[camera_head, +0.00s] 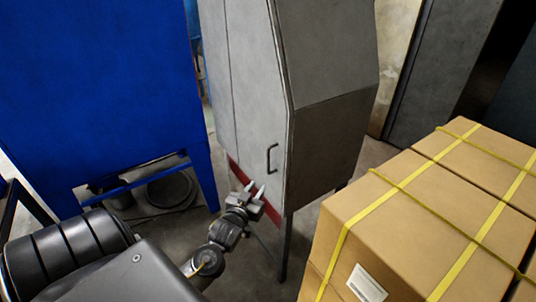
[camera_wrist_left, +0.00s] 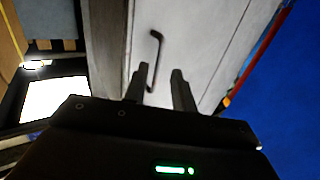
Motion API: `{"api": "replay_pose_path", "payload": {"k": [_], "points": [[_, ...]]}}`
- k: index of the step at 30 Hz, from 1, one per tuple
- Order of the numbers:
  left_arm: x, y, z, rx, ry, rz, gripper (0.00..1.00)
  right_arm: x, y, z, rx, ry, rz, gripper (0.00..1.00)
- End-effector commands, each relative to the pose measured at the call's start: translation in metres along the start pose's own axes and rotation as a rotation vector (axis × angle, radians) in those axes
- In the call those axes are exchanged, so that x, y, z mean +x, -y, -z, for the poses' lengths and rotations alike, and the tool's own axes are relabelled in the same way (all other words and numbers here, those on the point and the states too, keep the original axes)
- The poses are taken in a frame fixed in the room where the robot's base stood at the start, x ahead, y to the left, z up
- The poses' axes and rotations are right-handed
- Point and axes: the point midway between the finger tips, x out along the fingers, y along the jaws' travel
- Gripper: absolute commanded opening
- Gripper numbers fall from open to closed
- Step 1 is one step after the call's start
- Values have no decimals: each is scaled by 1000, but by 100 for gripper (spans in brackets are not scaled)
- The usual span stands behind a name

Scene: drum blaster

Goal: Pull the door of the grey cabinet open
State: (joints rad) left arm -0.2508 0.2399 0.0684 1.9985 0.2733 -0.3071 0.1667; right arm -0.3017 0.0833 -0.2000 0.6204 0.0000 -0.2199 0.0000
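The grey cabinet (camera_head: 335,50) stands tilted in the middle of the head view, its door (camera_head: 258,90) closed. A dark bar handle (camera_head: 270,159) is fixed near the door's lower right edge. My left gripper (camera_head: 254,191) is open just below and left of the handle, its two fingers pointing up at the door. In the left wrist view the handle (camera_wrist_left: 155,58) lies ahead of the open fingers (camera_wrist_left: 160,75), with its near end close to the gap between them. I cannot tell whether they touch. My right gripper is in neither view.
Stacked cardboard boxes (camera_head: 400,210) with yellow straps fill the lower right, close to the cabinet. A large blue cabinet (camera_head: 95,90) stands at the left, with round dark items on the floor beneath it. Some bare floor shows around the grey cabinet's legs.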

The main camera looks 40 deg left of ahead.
Motion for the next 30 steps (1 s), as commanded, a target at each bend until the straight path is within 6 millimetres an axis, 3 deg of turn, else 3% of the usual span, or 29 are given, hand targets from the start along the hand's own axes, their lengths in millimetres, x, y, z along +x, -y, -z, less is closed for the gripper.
{"api": "replay_pose_path", "payload": {"k": [1, 3, 11, 24, 30], "points": [[-1, 1, 19, -8, -27, 2, 26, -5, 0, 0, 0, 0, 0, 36], [-3, 3, 32, -15, -50, 4, 26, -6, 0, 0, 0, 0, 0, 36], [3, 4, 38, -18, -62, 5, 26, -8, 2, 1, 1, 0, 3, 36], [78, 4, 45, -18, -61, 5, 26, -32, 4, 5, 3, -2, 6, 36], [100, 4, 44, -17, -60, 5, 26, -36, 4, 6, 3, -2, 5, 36]]}}
